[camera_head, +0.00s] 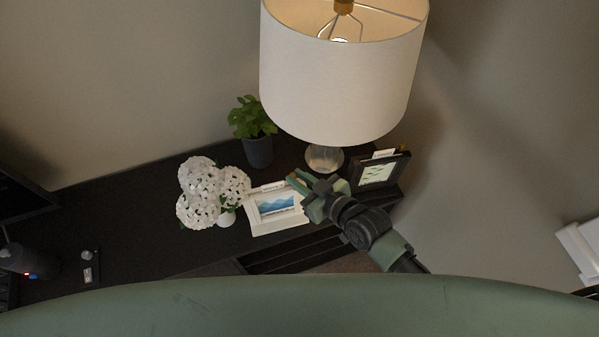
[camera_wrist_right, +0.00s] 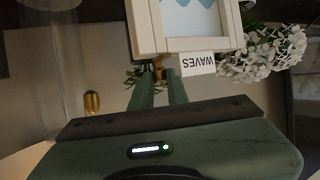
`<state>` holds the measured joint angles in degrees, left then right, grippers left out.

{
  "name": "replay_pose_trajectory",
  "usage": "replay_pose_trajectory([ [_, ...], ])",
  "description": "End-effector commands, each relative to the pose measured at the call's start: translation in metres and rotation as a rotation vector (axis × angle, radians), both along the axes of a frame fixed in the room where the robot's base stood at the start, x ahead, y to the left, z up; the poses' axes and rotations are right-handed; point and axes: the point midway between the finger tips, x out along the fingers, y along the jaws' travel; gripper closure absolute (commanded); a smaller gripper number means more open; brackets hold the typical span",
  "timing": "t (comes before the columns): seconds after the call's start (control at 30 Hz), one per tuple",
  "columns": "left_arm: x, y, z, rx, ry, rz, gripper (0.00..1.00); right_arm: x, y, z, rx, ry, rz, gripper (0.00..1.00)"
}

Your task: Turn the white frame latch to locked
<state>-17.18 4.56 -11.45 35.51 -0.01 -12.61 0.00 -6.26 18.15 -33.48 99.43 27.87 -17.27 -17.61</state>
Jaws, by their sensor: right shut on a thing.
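The white picture frame (camera_head: 253,222) with a blue wave picture stands on the dark console in the head view. It also fills the top of the right wrist view (camera_wrist_right: 145,25), upside down, with a "WAVES" label. Its brass latch (camera_wrist_right: 158,68) is small and sits at the frame's top edge, between my right fingertips. My right gripper (camera_head: 300,181) is shut on the latch; its green fingers also show in the wrist view (camera_wrist_right: 160,78). The fingers partly hide the latch, so its exact angle cannot be told. My left gripper is not in view.
A black picture frame (camera_head: 378,171) stands right of my gripper. The lamp's white shade (camera_head: 335,85) hangs above and its glass base (camera_head: 324,157) is close behind. White flowers (camera_head: 200,185) stand left, a potted plant (camera_head: 257,150) behind. The console's left part (camera_head: 125,225) is mostly clear.

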Motion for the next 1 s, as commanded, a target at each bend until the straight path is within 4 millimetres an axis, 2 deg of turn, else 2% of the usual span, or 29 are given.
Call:
replay_pose_trajectory([
  [0.37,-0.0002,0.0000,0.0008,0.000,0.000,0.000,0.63,0.0002,0.0003,-0.0003,0.000,0.000,-0.004,1.00],
  [0.4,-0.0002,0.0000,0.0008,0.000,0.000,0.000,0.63,0.0001,0.0003,-0.0003,0.000,0.000,-0.004,0.82],
  [0.47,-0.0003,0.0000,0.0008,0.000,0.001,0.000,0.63,0.0001,0.0003,-0.0003,0.000,0.000,-0.004,0.65],
  [0.5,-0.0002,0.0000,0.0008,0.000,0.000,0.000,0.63,0.0002,0.0003,-0.0003,0.000,0.000,-0.004,0.63],
  [1.0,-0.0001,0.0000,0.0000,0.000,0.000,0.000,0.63,0.0000,0.0001,-0.0009,-0.001,0.000,-0.002,0.63],
])
